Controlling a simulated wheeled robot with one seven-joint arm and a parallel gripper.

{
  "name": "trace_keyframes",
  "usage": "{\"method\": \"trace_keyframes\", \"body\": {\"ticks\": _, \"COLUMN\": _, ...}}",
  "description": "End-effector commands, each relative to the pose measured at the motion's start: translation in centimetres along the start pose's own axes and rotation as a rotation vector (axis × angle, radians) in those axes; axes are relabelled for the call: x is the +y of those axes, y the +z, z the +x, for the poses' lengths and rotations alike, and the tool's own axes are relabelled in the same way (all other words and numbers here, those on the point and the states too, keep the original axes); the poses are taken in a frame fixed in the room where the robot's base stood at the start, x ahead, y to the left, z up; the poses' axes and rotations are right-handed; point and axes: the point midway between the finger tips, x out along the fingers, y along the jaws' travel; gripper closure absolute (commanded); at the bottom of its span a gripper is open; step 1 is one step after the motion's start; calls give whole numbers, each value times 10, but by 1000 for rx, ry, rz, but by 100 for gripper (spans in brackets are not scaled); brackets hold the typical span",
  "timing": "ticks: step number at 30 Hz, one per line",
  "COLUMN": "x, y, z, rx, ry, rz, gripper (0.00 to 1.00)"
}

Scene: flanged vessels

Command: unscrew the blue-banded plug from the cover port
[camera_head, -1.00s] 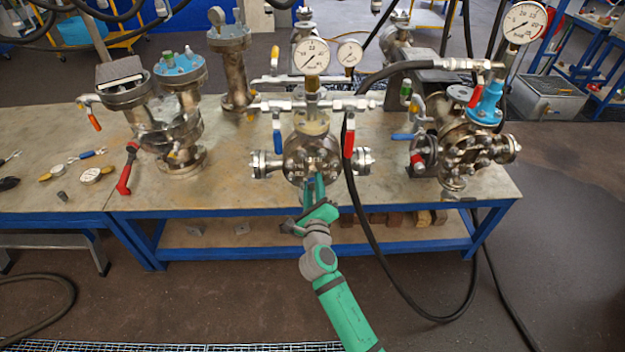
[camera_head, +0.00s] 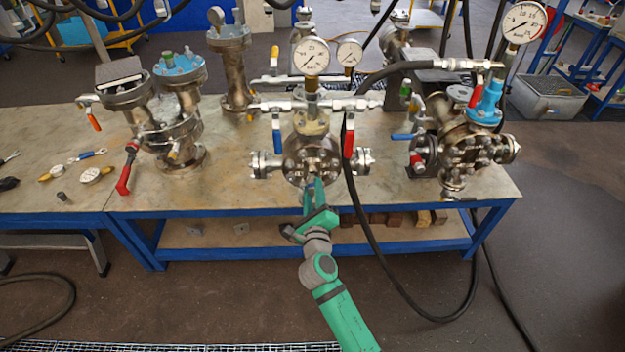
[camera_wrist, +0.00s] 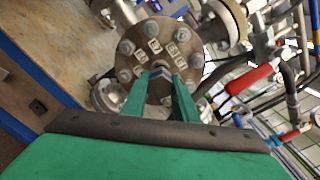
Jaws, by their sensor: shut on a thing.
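The round bolted cover (camera_wrist: 166,36) faces the wrist camera, with bolts around its rim and small pale labels. It closes the front of the middle vessel on the bench, also seen in the head view (camera_head: 313,152). My gripper (camera_wrist: 161,82) is shut on the plug (camera_wrist: 160,73) at the cover's middle; a little blue shows between the fingertips. The fingers hide most of the plug and its port, so I cannot tell whether its thread is still in the port. In the head view my gripper (camera_head: 316,186) is in front of the vessel's lower cover.
A red-handled valve (camera_head: 348,144) and a black hose (camera_head: 362,215) are just right of the vessel. A blue-handled valve (camera_head: 277,143) is on its left. Another vessel (camera_head: 466,150) stands at right. The bench top (camera_head: 225,185) left of my gripper is clear.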

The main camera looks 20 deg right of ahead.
Motion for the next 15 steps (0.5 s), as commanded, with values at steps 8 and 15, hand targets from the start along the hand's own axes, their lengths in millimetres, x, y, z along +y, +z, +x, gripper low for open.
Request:
{"method": "trace_keyframes", "body": {"ticks": 8, "x": -2, "y": 0, "z": -19, "rx": -1, "ry": -2, "rz": -1, "gripper": 100}}
{"method": "trace_keyframes", "body": {"ticks": 15, "x": -1, "y": 0, "z": -37, "rx": -1, "ry": -2, "rz": -2, "gripper": 100}}
